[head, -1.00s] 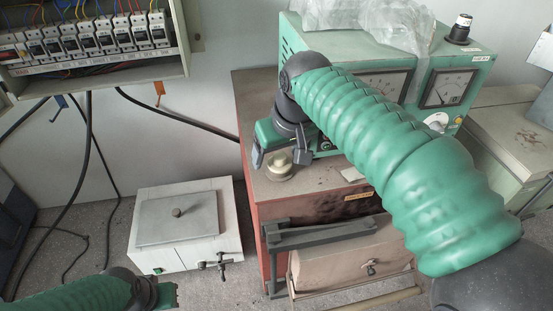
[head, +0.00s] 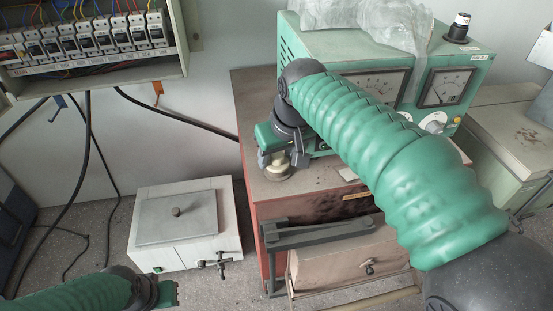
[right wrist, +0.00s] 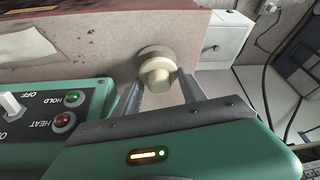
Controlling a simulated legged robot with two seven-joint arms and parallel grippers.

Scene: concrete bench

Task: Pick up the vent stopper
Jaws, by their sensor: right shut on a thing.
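The vent stopper (head: 278,172) is a small cream-brass round knob on a wider round base, near the front left corner of the red cabinet's top. My right gripper (head: 282,160) reaches down to it, with one finger on each side. In the right wrist view the stopper (right wrist: 157,72) sits between the fingertips of my right gripper (right wrist: 161,83), which is shut on it. I cannot tell whether it is lifted. My left gripper (head: 168,293) shows only in part at the bottom left, away from the stopper; its fingers are not clear.
The red cabinet (head: 254,110) carries a green instrument box (head: 300,40) with dials close behind my right gripper. A white box (head: 178,255) stands on the floor to the left. An open breaker panel (head: 100,70) and cables are on the wall.

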